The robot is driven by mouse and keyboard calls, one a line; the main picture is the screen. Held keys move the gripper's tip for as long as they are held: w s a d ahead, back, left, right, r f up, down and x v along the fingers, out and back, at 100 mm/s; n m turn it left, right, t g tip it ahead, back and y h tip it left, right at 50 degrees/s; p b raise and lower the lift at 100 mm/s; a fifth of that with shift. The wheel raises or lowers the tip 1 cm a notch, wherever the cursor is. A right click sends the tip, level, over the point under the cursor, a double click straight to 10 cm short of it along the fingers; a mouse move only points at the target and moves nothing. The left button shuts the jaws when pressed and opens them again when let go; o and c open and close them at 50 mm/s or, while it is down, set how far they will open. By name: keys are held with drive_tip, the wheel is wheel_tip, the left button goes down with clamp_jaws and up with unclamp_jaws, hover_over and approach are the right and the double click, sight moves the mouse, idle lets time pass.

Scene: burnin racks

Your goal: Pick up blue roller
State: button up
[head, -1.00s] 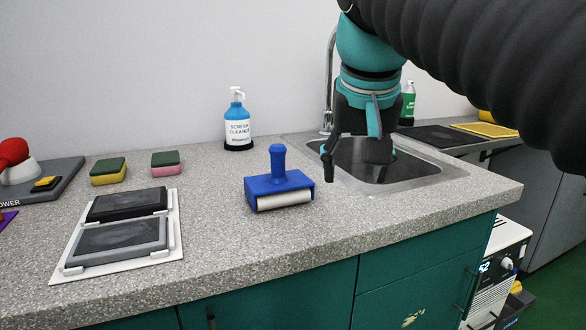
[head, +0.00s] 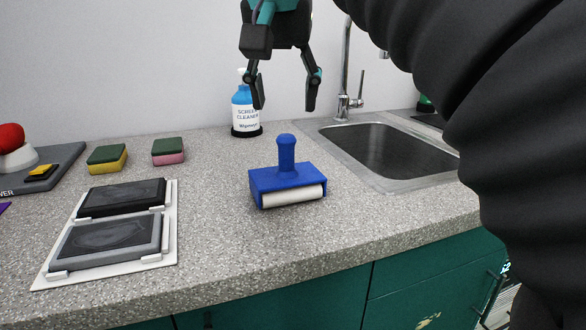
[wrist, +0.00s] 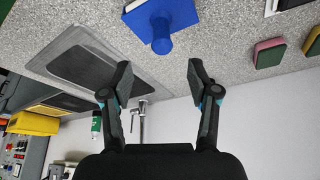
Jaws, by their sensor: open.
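The blue roller (head: 287,180) stands on the grey speckled counter, its knob handle pointing up and its white roller sleeve facing the front. My gripper (head: 285,106) is open and empty, fingers pointing down, above the roller's handle and apart from it. In the wrist view the roller (wrist: 162,22) shows at the top, with its handle towards me. The open fingers of my gripper (wrist: 156,80) are below it in that picture, with nothing between them.
A screen cleaner bottle (head: 242,112) stands behind the roller. A sink (head: 385,150) with a tap (head: 346,75) lies to the right. Two sponges (head: 107,158) (head: 168,151) and a white tray with dark pads (head: 168,232) are on the left. The counter around the roller is clear.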

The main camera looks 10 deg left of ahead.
sight(286, 135)
drive_tip(key=x, duration=0.5)
drive_tip(key=shift+b+x, duration=0.6)
drive_tip(key=shift+x, duration=2.1)
drive_tip(key=shift+w+a+r, duration=0.1)
drive_tip(key=shift+a, duration=0.05)
clamp_jaws()
drive_tip(key=shift+r, duration=0.1)
drive_tip(key=shift+r, duration=0.55)
wheel_tip(286, 135, up, 3)
drive_tip(key=shift+f+p, duration=0.1)
drive_tip(key=shift+p, duration=0.6)
drive_tip(key=s+d+r, duration=0.2)
drive_tip(key=d+r, duration=0.5)
drive_tip(key=d, duration=0.4)
drive_tip(key=shift+s+d, duration=0.2)
drive_tip(key=shift+s, duration=0.15)
